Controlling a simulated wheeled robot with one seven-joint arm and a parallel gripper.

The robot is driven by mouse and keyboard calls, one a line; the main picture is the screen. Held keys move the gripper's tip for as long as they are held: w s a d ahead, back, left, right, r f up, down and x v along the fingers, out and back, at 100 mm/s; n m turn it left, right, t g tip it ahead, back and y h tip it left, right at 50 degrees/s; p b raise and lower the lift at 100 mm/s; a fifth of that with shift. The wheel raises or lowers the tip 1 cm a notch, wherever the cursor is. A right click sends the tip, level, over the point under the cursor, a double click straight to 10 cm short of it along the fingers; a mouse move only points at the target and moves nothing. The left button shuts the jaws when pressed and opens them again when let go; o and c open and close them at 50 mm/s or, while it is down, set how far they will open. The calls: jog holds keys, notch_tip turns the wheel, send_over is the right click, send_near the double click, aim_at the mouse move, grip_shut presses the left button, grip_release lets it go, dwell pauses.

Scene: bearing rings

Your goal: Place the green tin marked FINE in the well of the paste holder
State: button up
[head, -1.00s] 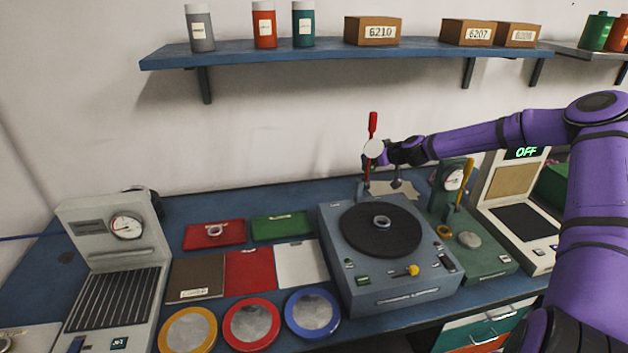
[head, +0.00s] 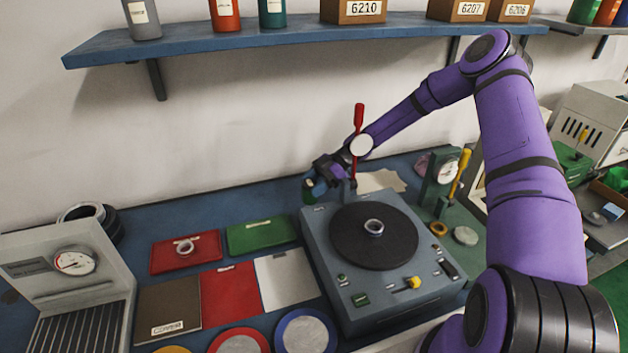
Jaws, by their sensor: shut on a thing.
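My gripper (head: 318,177) is at the back left corner of the grey turntable machine, beside the red lever. It is shut on a small dark green tin (head: 313,189), held near the bench surface. The dark fingers cover part of the tin, and no FINE marking can be read at this size. I cannot tell whether the tin touches anything below it. I cannot make out the paste holder or its well; the machine and my gripper hide part of that area.
The turntable machine (head: 388,292) carries a ring (head: 374,227) on its black disc. The upright red lever (head: 359,118) stands close to my wrist. Red (head: 170,256) and green (head: 245,240) flat cases lie at left. A blue shelf (head: 205,46) hangs above. Bare bench shows behind the cases.

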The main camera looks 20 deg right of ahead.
aim_at(313, 201)
jog(key=shift+a+f, duration=0.15)
jog(key=shift+f, duration=2.75)
jog(key=shift+f, duration=0.45)
jog(key=o, duration=0.7)
jog(key=shift+d, duration=0.2)
jog(key=v, duration=1.1)
dwell(0.3)
